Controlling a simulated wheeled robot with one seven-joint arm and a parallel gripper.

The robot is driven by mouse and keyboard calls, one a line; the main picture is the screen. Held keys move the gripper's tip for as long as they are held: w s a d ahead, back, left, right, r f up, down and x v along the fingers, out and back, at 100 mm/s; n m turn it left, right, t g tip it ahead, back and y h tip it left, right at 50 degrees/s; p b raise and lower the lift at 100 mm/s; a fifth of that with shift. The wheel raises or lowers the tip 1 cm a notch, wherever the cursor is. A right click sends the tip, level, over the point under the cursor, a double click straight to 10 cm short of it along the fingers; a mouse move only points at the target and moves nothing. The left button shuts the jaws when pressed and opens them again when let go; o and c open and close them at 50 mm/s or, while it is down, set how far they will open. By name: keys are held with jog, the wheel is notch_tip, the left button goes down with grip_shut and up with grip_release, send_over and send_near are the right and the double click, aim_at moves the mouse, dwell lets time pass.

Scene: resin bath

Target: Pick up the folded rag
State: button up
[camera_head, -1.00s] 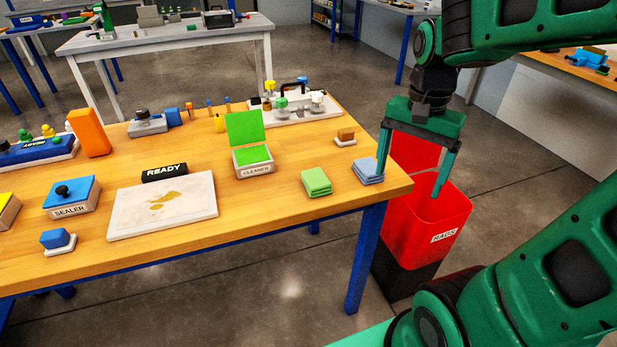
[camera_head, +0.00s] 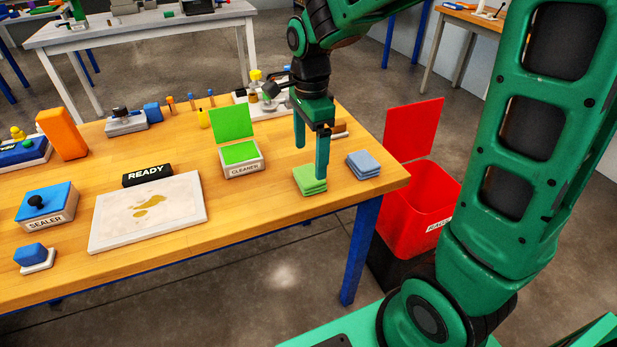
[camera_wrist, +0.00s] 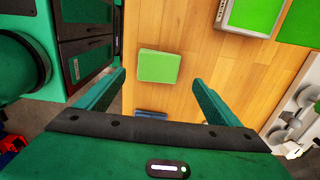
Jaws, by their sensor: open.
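A green folded rag (camera_head: 309,180) lies on the wooden table near its front right part; it also shows in the wrist view (camera_wrist: 160,66). A blue-grey folded rag (camera_head: 363,165) lies to its right, near the table's right edge; only a sliver of it (camera_wrist: 151,112) shows in the wrist view. My gripper (camera_head: 311,162) is open and empty, pointing down over the green rag in the head view. In the wrist view the green rag lies ahead between the lines of the two fingers (camera_wrist: 158,85), with bare table around it.
The cleaner box (camera_head: 242,163) with its green lid raised stands left of the green rag. A stained white slab (camera_head: 178,222), the READY block (camera_head: 147,175) and the sealer box (camera_head: 62,213) lie farther left. A red rags bin (camera_head: 408,215) with raised lid stands beyond the right edge.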

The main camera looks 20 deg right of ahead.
aim_at(310, 174)
jog(key=shift+s+f, duration=0.1)
jog(key=shift+f, duration=3)
jog(key=c, duration=1.2)
jog(key=shift+r, duration=0.15)
jog(key=shift+r, duration=0.6)
notch_tip(310, 174, up, 3)
jog(key=shift+a+r, duration=0.1)
jog(key=s+a+r, duration=0.2)
jog(key=a, duration=0.1)
jog(key=s+a+r, duration=0.2)
jog(key=a, duration=0.1)
jog(key=s+a+r, duration=0.2)
jog(key=a, duration=0.2)
jog(key=shift+r, duration=0.2)
